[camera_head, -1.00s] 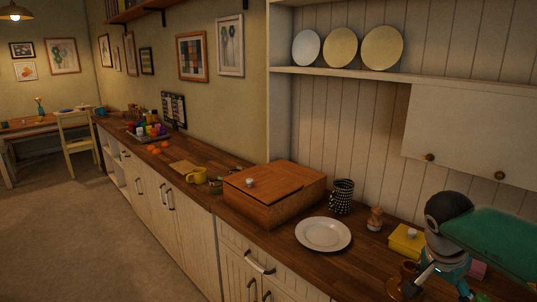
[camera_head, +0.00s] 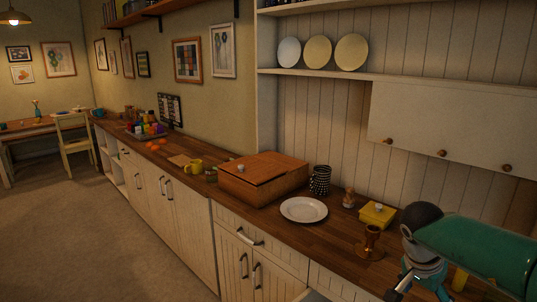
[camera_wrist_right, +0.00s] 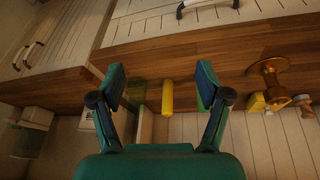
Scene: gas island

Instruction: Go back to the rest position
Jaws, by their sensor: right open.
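My right gripper (camera_head: 424,290) is at the lower right of the head view, low by the counter's front edge. In the right wrist view its two fingers stand wide apart (camera_wrist_right: 160,87), with nothing held between them. A copper-coloured goblet-like piece (camera_head: 370,243) stands upright on the counter, apart from the gripper to its upper left. It also shows at the right of the wrist view (camera_wrist_right: 268,70). My left gripper is not in view.
The wooden counter (camera_head: 268,225) carries a white plate (camera_head: 304,210), a wooden box (camera_head: 262,188), a dark patterned cup (camera_head: 320,180) and a yellow box (camera_head: 377,215). A yellow cylinder (camera_wrist_right: 167,97) appears beyond the fingers in the wrist view. Floor (camera_head: 95,240) on the left is clear.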

